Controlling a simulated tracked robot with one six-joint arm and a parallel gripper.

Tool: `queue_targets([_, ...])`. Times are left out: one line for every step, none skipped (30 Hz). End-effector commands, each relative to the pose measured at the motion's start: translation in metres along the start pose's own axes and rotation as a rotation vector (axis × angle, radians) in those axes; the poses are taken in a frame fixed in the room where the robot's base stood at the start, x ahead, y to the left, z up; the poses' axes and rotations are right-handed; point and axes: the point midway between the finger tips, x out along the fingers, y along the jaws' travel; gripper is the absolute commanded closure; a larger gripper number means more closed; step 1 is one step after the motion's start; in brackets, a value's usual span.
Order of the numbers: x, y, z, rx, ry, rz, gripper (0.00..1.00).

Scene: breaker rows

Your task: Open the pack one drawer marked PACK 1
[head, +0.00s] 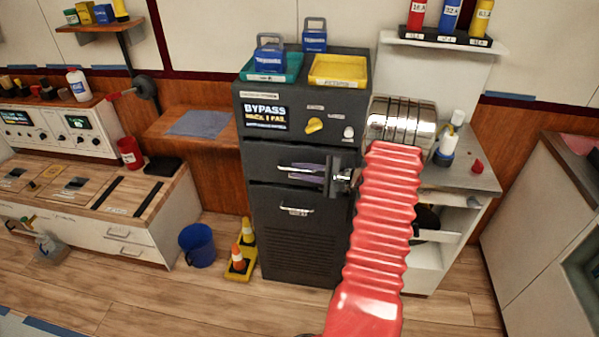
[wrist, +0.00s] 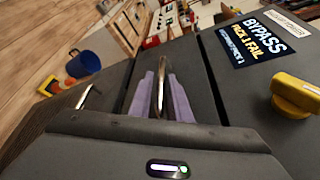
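The dark cabinet (head: 265,225) stands in the middle of the head view, with a sign reading BYPASS, PACK 1 FAIL. Its upper drawer (head: 285,155) looks shut, and its label is too small to read. A lower front (head: 275,205) has its own bright handle (head: 297,211). My gripper (head: 308,168) is at the upper drawer's handle. In the wrist view its purple fingers (wrist: 161,78) lie on both sides of the bright handle bar (wrist: 161,95). Whether they press on the bar cannot be made out. The grey gripper body hides the near part.
A yellow knob (head: 315,125) sits above the upper drawer. A teal tray (head: 290,75) and a yellow tray (head: 318,82) are on top of the cabinet. Traffic cones (head: 238,258) and a blue bucket (head: 197,243) stand on the floor at left. Open floor lies in front.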

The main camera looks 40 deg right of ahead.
Motion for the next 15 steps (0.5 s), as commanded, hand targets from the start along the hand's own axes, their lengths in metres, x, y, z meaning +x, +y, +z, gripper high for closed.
queue_targets([0.0015, 0.0, 0.0001, 0.0, 0.0, 0.0, 0.83])
queue_targets([0.0018, 0.0, 0.0, 0.0, 0.0, 0.0, 0.83])
queue_targets([0.0019, 0.0, 0.0, 0.0, 0.0, 0.0, 0.83])
queue_targets([0.0019, -0.0001, 0.0, 0.0, 0.0, 0.0, 0.83])
queue_targets([0.0018, -0.0001, 0.0, 0.0, 0.0, 0.0, 0.83])
queue_targets([0.0017, -0.0001, 0.0, 0.0, 0.0, 0.0, 0.83])
queue_targets([0.0017, -0.0001, 0.0, 0.0, 0.0, 0.0, 0.83])
queue_targets([0.0017, -0.0001, 0.0, 0.0, 0.0, 0.0, 0.83])
queue_targets([0.0016, -0.0001, 0.0, 0.0, 0.0, 0.0, 0.84])
queue_targets([0.0016, -0.0001, 0.0, 0.0, 0.0, 0.0, 0.86])
queue_targets([0.0015, -0.0001, 0.0, 0.0, 0.0, 0.0, 0.89])
queue_targets([0.0015, -0.0001, 0.0, 0.0, 0.0, 0.0, 0.91])
queue_targets([0.0015, 0.0, 0.0, 0.0, 0.0, 0.0, 0.94])
queue_targets([0.0015, 0.0002, 0.0, 0.0, 0.0, 0.0, 0.96])
queue_targets([0.0015, 0.0004, -0.0001, 0.001, 0.0, 0.001, 0.98])
